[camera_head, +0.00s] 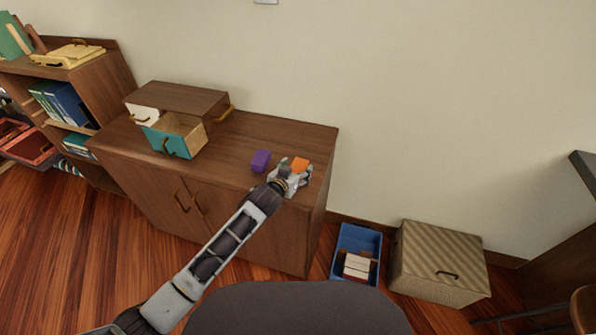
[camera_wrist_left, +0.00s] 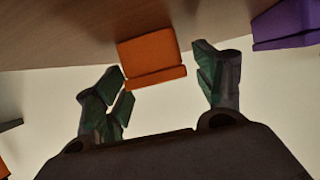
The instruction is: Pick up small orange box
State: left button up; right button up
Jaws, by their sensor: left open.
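The small orange box (camera_head: 300,164) sits on top of the brown wooden cabinet near its right end. My left gripper (camera_head: 291,174) is at the box, and part of the box is hidden behind it in the head view. In the left wrist view the orange box (camera_wrist_left: 152,62) shows between the two open fingers (camera_wrist_left: 165,88), closer to the finger on the left. The fingers are spread apart, and I cannot tell whether either touches the box. My right gripper is not in view.
A purple box (camera_head: 261,160) sits left of the orange one; it also shows in the left wrist view (camera_wrist_left: 286,24). A small drawer unit (camera_head: 180,97) with an open teal-fronted drawer stands on the cabinet (camera_head: 236,133). A blue bin (camera_head: 357,242) and striped box (camera_head: 440,258) stand on the floor.

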pick_arm(q)
jog(key=shift+w+d+f, duration=0.15)
jog(key=shift+w+d, duration=0.05)
jog(key=shift+w, duration=0.2)
jog(key=shift+w+d+f, duration=0.15)
jog(key=shift+w+f, duration=0.05)
jog(key=shift+w, duration=0.25)
jog(key=shift+w+f, duration=0.1)
jog(key=c, duration=0.7)
jog(key=shift+c, duration=0.7)
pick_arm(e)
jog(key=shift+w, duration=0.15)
